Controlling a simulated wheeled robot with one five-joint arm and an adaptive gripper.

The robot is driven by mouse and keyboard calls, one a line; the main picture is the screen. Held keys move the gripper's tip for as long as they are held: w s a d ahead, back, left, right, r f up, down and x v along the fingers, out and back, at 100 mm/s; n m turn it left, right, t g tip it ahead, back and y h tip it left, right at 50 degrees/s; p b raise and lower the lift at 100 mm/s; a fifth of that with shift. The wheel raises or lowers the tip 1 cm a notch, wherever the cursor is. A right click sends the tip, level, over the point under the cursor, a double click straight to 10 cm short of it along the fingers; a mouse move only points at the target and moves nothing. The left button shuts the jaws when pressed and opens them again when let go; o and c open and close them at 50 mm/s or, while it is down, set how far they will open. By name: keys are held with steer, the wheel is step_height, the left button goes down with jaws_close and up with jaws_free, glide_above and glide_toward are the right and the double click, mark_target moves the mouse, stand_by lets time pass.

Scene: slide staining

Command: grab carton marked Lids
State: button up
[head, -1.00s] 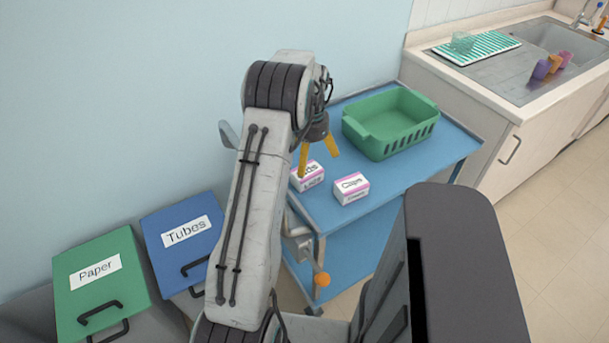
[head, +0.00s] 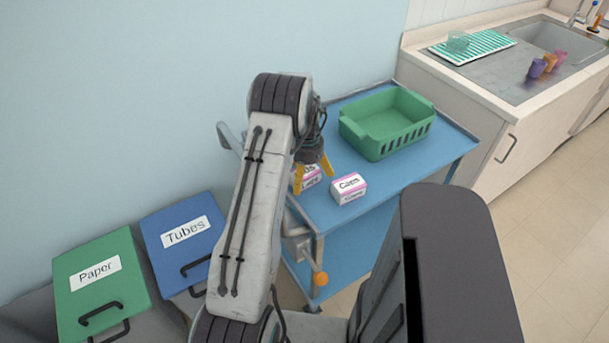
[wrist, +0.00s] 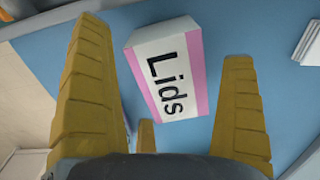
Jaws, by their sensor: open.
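The carton marked Lids (wrist: 167,72) is white with pink edges and sits on the blue cart top. In the wrist view it lies between my open yellow fingers, a little beyond them, its label turned sideways. In the head view the Lids carton (head: 311,180) is partly hidden behind my fingers. My gripper (head: 313,178) is over the carton with its fingers pointing down and apart, holding nothing. Whether a finger touches the carton I cannot tell. A similar carton marked Caps (head: 349,189) stands just to the right.
A green basket (head: 387,123) stands on the blue cart (head: 412,165) behind the cartons. A sink counter (head: 515,85) is at the right. Bins marked Paper (head: 95,270) and Tubes (head: 183,234) are at the left, by the wall.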

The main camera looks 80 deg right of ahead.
steer(key=c, duration=1)
steer(key=shift+o, duration=0.2)
